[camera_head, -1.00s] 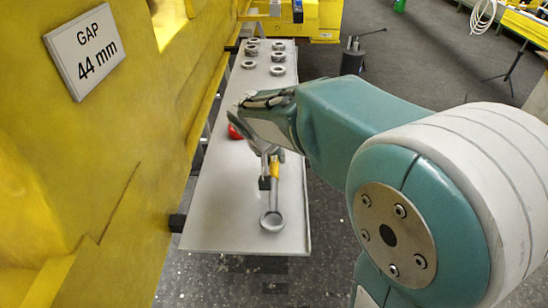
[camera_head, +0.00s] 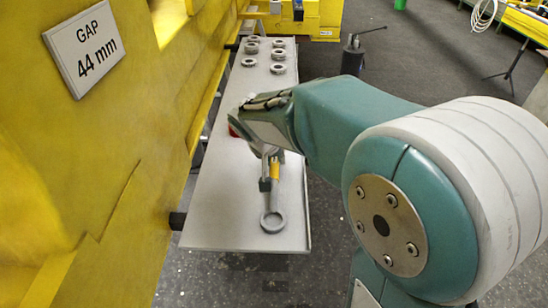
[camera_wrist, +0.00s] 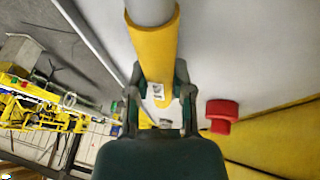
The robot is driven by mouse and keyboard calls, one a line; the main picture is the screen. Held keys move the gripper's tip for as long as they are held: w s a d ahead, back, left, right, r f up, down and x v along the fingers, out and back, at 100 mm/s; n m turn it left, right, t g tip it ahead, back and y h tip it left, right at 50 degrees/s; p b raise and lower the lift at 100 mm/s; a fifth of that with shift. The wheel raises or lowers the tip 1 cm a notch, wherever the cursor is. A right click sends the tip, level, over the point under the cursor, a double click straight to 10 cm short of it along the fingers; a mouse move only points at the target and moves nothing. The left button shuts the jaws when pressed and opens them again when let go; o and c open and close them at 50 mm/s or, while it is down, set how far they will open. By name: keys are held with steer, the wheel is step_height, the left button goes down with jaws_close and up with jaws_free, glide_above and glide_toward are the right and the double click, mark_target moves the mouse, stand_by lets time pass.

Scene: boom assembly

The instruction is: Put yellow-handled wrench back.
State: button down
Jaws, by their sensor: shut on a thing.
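The yellow-handled wrench (camera_head: 275,171) is over the near part of the grey shelf (camera_head: 213,215), its ring end (camera_head: 272,221) toward the shelf's near edge. In the wrist view its yellow handle (camera_wrist: 156,50) runs between my fingers. My gripper (camera_head: 269,184) is shut on the handle; it also shows in the wrist view (camera_wrist: 160,112). I cannot tell whether the wrench touches the shelf or hangs just above it. The wrench's far end is hidden by my gripper and arm.
A red object (camera_wrist: 222,114) is on the shelf beside my gripper, mostly hidden in the head view. Several metal rings (camera_head: 277,68) lie at the shelf's far end. A yellow wall with a "GAP 44 mm" sign (camera_head: 83,49) borders the left. The near shelf surface is clear.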

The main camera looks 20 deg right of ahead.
steer(key=shift+c, duration=2.2)
jaws_free()
steer(key=v, duration=1.2)
steer(key=s+d+f+n+t+y, duration=0.1)
steer(key=s+f, duration=0.1)
steer(key=s, duration=0.6)
steer(key=s+d+f+n+t+y, duration=0.1)
steer(key=s+d+f+n+y, duration=0.1)
steer(key=s, duration=0.7)
steer(key=shift+d+y, duration=0.3)
